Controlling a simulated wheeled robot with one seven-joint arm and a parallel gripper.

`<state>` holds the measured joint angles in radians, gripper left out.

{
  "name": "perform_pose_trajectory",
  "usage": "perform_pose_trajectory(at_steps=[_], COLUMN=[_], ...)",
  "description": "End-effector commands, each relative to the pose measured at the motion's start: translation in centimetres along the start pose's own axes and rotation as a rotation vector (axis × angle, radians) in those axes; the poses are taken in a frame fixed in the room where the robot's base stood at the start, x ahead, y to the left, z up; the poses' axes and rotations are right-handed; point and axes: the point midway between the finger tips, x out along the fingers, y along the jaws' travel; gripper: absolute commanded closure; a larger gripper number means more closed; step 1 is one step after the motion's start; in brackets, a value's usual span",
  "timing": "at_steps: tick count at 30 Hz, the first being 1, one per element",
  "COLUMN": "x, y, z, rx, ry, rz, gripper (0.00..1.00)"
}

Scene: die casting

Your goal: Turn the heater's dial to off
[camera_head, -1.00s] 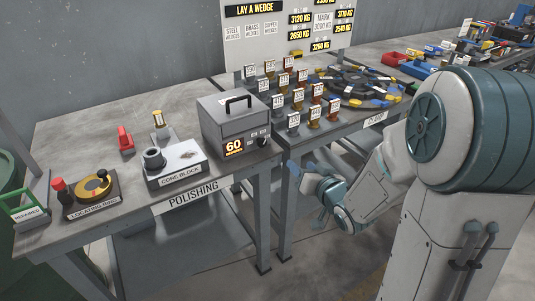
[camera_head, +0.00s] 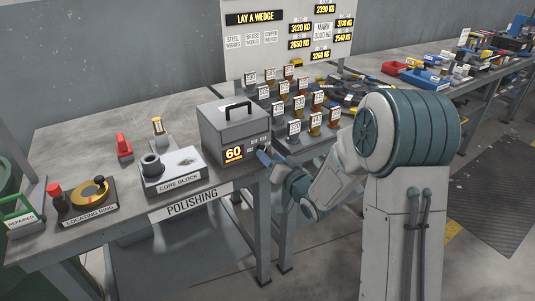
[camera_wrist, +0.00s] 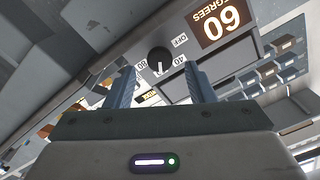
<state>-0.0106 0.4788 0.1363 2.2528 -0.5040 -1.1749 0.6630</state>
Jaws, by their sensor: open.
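The heater is a grey box (camera_head: 222,118) with a black top handle, standing on the polishing bench. Its front display (camera_head: 234,153) reads 60, and the display also shows upside down in the wrist view (camera_wrist: 220,20). The black dial (camera_wrist: 159,60) with a white pointer mark is on the heater's front, among small labels including OFF (camera_wrist: 180,40) and 60 (camera_wrist: 179,60). The pointer appears directed toward the picture's bottom. My gripper (camera_wrist: 166,80) is open, its two blue fingers either side of the dial in the picture. In the head view my gripper (camera_head: 264,156) hides the dial. Contact cannot be told.
A core block stand (camera_head: 174,170) and a locating ring stand (camera_head: 85,203) are left of the heater. Several labelled wedges (camera_head: 298,103) stand on the bench to its right. The bench's front edge (camera_head: 215,188) is below my gripper.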

Motion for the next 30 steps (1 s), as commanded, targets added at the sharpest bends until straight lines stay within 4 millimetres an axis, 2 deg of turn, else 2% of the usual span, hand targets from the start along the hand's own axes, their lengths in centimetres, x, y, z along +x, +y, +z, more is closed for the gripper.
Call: perform_pose_trajectory(at_steps=[1,6,16,17,21,30], x=[0.8,2.2,2.5,2.5,2.5,2.5], y=[-0.1,0.0,0.0,0.0,0.0,0.1], z=[0.0,0.0,0.0,0.0,0.0,0.1], rx=[-0.001,0.000,-0.001,-0.001,-0.001,-0.023], ry=[0.001,0.000,0.001,0.000,0.000,0.000], rz=[-0.002,0.000,0.000,0.000,0.000,0.001], gripper=[0.51,0.51,0.51,0.56,0.94,0.94])
